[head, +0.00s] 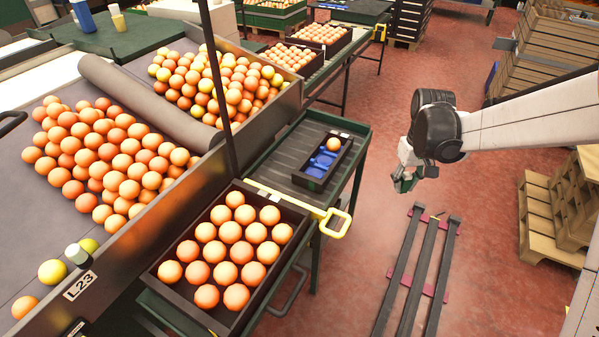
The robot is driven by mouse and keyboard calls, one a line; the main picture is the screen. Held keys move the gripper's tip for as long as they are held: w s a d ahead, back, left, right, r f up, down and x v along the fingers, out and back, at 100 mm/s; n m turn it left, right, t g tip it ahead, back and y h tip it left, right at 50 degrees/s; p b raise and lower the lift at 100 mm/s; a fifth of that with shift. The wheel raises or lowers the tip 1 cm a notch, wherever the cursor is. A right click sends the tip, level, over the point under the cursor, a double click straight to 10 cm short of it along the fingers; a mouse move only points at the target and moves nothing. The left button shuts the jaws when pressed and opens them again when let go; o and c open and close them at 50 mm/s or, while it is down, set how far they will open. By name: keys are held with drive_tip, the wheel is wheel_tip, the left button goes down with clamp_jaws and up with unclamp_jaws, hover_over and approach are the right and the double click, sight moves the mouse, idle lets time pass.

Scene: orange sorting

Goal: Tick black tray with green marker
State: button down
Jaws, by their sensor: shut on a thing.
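The small black tray (307,180) sits on the green-framed conveyor table right of the sorting bed. It has blue inserts, and a single orange (333,144) lies at its far end. My gripper (407,180) hangs over the red floor, to the right of the tray and clear of it. It is shut on a small green thing that looks like the green marker (403,185). The fingers hide part of it, and its tip cannot be made out. No green mark can be made out on the tray at this size.
A larger dark crate (162,281) full of oranges stands nearer on the same table. A yellow handle (338,224) juts out toward the aisle. The sorting bed (20,200) holds orange heaps behind a thin upright post. Wooden pallets (545,215) stand at right; floor rails (415,275) lie below.

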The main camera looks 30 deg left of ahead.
drive_tip(key=s+a+n, duration=0.2)
drive_tip(key=a+n, duration=0.1)
drive_tip(key=a, duration=0.6)
drive_tip(key=s+a+n, duration=0.2)
drive_tip(key=a, duration=0.7)
drive_tip(key=n+b, duration=0.1)
drive_tip(key=n, duration=0.4)
hover_over(274, 198)
drive_tip(key=f, duration=0.2)
drive_tip(key=shift+a+f+b, duration=0.15)
drive_tip(key=shift+f+b, duration=0.65)
drive_tip(key=shift+f, duration=0.6)
drive_tip(key=shift+a+f+b, duration=0.1)
drive_tip(key=shift+f+b, duration=0.65)
drive_tip(key=shift+f, duration=0.65)
drive_tip(key=shift+f+b, duration=0.3)
drive_tip(key=shift+f, duration=0.15)
drive_tip(key=shift+d+b, duration=0.35)
drive_tip(key=shift+d, duration=0.45)
drive_tip(key=shift+a, duration=0.6)
